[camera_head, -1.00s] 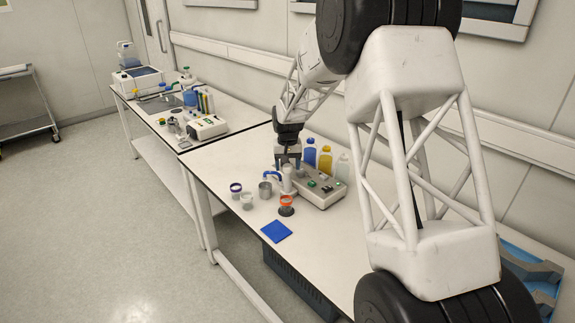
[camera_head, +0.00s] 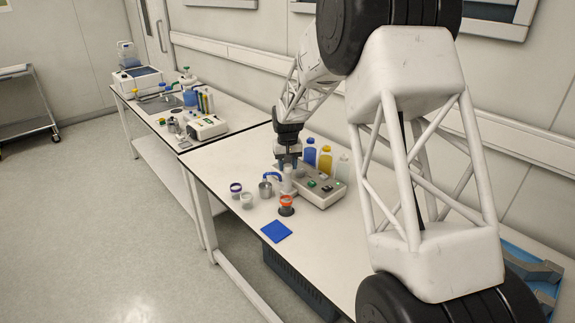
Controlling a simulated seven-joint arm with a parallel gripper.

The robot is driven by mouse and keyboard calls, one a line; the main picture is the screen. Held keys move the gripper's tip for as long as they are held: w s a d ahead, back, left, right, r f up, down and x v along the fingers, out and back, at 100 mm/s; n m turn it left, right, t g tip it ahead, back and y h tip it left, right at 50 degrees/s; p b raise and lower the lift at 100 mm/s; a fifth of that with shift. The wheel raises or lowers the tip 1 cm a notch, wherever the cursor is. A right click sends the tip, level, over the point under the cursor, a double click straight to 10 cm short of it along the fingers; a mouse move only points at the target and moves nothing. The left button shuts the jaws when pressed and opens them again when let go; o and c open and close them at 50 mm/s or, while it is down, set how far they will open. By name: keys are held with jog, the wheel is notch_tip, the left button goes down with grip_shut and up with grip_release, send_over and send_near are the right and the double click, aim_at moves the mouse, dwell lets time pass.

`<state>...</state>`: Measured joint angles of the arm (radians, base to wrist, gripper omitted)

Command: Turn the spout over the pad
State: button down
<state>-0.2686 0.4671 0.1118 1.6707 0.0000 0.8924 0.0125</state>
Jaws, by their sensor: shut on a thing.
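My gripper (camera_head: 288,163) points down over the reactor on the near bench and is shut at the top of its pale upright column (camera_head: 287,184). Exactly which part the fingers grip is too small to tell. The blue spout (camera_head: 270,176) sticks out from the column to the left, with its tip close above a grey metal cup (camera_head: 265,190). The blue square pad (camera_head: 277,231) lies flat near the bench's front edge, in front of the column. The spout does not point over the pad.
A cup with a purple rim (camera_head: 236,190), a pale cup (camera_head: 247,201) and an orange-topped vessel (camera_head: 286,202) stand near the column. A control box (camera_head: 321,190) adjoins it on the right. Blue (camera_head: 309,153) and yellow (camera_head: 325,161) bottles stand behind.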

jog(key=n, duration=0.3)
jog(key=shift+n, duration=0.4)
jog(key=n, duration=0.4)
jog(key=shift+a+n, duration=0.1)
jog(key=shift+n, duration=0.2)
jog(key=n, duration=0.4)
jog(key=shift+s+n, duration=0.1)
jog(key=shift+n, duration=2.1)
jog(key=c, duration=0.6)
grip_release()
jog(key=shift+c, duration=0.2)
jog(key=shift+r, duration=0.1)
jog(key=shift+r, duration=3.8)
